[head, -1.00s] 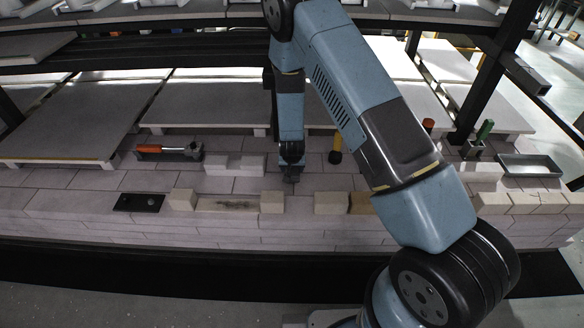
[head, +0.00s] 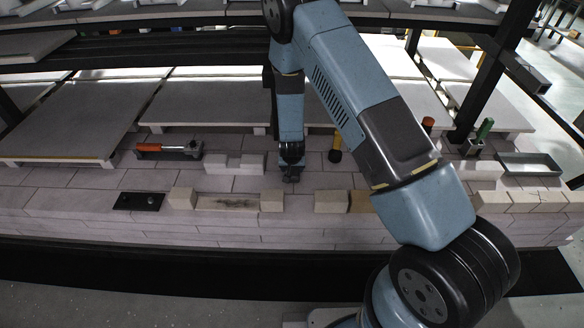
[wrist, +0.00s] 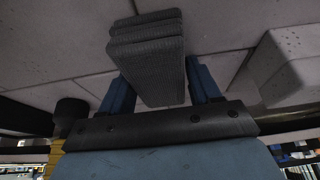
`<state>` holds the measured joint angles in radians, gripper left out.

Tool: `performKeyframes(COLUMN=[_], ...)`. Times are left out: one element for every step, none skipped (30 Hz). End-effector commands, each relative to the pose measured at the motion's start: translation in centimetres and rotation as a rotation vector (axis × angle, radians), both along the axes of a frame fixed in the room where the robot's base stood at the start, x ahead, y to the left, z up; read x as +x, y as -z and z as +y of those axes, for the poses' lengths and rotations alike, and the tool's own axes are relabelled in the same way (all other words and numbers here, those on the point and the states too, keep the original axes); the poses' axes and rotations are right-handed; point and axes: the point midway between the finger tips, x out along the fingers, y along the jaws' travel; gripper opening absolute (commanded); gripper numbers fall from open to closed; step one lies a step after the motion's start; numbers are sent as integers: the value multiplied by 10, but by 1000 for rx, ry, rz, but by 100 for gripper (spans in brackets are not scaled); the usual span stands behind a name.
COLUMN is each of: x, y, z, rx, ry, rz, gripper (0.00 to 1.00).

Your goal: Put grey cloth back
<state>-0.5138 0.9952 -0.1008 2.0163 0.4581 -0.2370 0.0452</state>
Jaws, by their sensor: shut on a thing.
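The grey cloth (wrist: 150,62) is a folded, ribbed dark grey bundle in the wrist view. It sits between the two blue fingers of my gripper (wrist: 160,82), which is shut on it. In the head view my gripper (head: 291,172) points down close to the brick deck, between pale blocks. The cloth is too small and dark there to tell apart from the gripper. From these views I cannot tell whether the cloth touches the deck.
Pale blocks (head: 237,165) stand left of my gripper. A row of blocks (head: 332,202) lies along the front edge. An orange-handled tool (head: 168,149) is at the left, and a yellow-and-black tool (head: 335,150) stands right. A metal tray (head: 530,164) lies far right. Shelf slabs (head: 210,102) are behind.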

Motion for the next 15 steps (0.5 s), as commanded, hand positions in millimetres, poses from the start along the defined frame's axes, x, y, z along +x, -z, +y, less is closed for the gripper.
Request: performKeyframes(x=[0,0,0,0,0,0,0,0,0,0,0,0,0,0,0], y=[0,0,0,0,0,0,0,0,0,0,0,0,0,0,0], z=[0,0,0,0,0,0,0,0,0,0,0,0,0,0,0], rx=[0,0,0,0,0,0,0,0,0,0,0,0,0,0,0], ry=[0,0,0,0,0,0,0,0,0,0,0,0,0,0,0], rz=[0,0,0,0,0,0,0,0,0,0,0,0,0,0,0], gripper=[19,19,19,19,19,19,65,68,72,75,78,82,84,87,91])
